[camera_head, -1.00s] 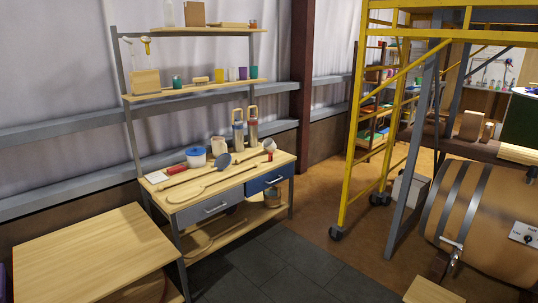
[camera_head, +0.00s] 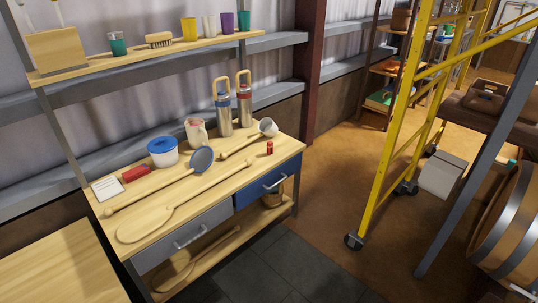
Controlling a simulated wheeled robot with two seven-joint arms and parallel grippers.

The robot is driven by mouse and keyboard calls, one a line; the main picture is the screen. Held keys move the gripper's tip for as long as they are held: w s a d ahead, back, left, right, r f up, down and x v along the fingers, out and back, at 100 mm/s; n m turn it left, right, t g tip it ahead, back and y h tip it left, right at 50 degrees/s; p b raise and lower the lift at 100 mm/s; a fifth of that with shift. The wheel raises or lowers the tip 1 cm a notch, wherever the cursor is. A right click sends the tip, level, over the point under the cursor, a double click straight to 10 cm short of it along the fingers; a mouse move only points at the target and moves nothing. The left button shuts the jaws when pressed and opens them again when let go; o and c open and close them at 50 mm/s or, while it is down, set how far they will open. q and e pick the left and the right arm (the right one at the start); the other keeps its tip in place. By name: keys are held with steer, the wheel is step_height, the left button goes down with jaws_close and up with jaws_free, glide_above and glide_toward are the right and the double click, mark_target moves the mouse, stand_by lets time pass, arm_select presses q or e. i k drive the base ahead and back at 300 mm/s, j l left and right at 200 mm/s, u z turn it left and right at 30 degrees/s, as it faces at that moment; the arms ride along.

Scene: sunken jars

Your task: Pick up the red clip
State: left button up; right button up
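A small red upright object (camera_head: 269,148) stands near the right front corner of the workbench top (camera_head: 230,190), in front of a white cup-like ladle head. It may be the red clip, but it is too small to tell. A flat red block-like object (camera_head: 136,173) lies near the left end of the bench, between a white card and a blue-lidded tub; I cannot tell if this one is a clip. Neither of my grippers is in view.
Long wooden spoons and ladles (camera_head: 165,208) lie across the bench. A blue-lidded tub (camera_head: 163,156), a mug (camera_head: 196,134) and two flasks (camera_head: 223,115) stand behind. A shelf (camera_head: 160,55) hangs above. Yellow scaffolding (camera_head: 392,130) stands right; the dark floor mat (camera_head: 270,270) is clear.

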mark_target(270, 146)
steer(key=i, duration=0.15)
steer(key=i+z, duration=0.1)
steer(key=z, duration=0.35)
steer(key=i+j+z, duration=0.1)
steer(key=z, duration=0.35)
steer(key=i+j+z, duration=0.2)
steer(key=i+j, duration=0.15)
steer(key=j, duration=0.25)
steer(key=i+j+z, duration=0.1)
steer(key=j, duration=0.25)
steer(key=i+j, duration=0.25)
steer(key=i+j+z, duration=0.15)
steer(key=j, duration=0.3)
